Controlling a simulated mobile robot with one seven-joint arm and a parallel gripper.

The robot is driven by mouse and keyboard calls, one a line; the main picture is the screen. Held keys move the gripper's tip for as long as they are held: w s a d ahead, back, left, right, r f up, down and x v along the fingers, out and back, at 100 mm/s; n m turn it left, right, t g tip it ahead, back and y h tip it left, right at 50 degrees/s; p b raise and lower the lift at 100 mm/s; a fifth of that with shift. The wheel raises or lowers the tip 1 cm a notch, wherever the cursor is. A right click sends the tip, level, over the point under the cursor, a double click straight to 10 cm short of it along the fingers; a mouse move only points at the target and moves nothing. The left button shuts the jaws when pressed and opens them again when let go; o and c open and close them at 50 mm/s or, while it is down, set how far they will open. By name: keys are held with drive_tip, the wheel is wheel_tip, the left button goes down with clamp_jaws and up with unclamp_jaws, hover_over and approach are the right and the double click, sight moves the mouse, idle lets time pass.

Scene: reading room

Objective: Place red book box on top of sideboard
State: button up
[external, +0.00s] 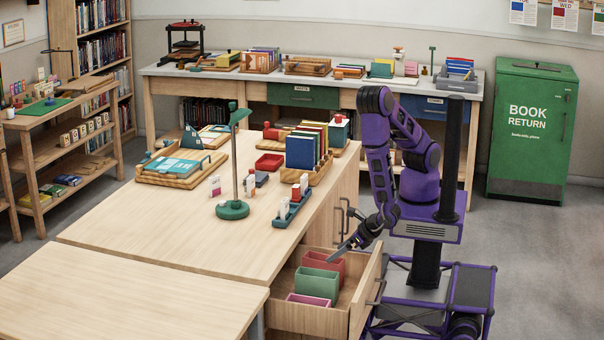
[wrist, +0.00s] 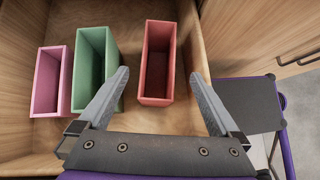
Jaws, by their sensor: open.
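The red book box (external: 315,260) is an open-topped upright box in the pulled-out drawer (external: 290,318) of a wooden cabinet, which seems to be the sideboard (external: 190,235). In the wrist view the red box (wrist: 157,65) stands apart from the others, with empty insides. My gripper (external: 343,253) is over the drawer beside the red box. In the wrist view my gripper (wrist: 157,76) is open and empty, its fingers spread left and right of the box. Whether the fingers are level with its rim is unclear.
A green box (wrist: 94,70) and a pink box (wrist: 50,80) stand left of the red box in the drawer. The sideboard top holds a green lamp (external: 233,209), a wooden tray (external: 180,182) and a book rack (external: 320,177). Its near part is clear.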

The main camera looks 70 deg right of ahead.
drive_tip(key=x, duration=0.7)
drive_tip(key=shift+w+a+b, duration=0.15)
drive_tip(key=shift+w+b, duration=0.1)
drive_tip(key=shift+b, duration=0.1)
drive_tip(key=shift+c, duration=0.3)
clamp_jaws()
wheel_tip(320, 180, up, 13)
drive_tip(key=p, duration=0.3)
drive_tip(key=s+a, duration=0.2)
drive_tip(key=a, duration=1.6)
drive_tip(key=shift+f, duration=0.35)
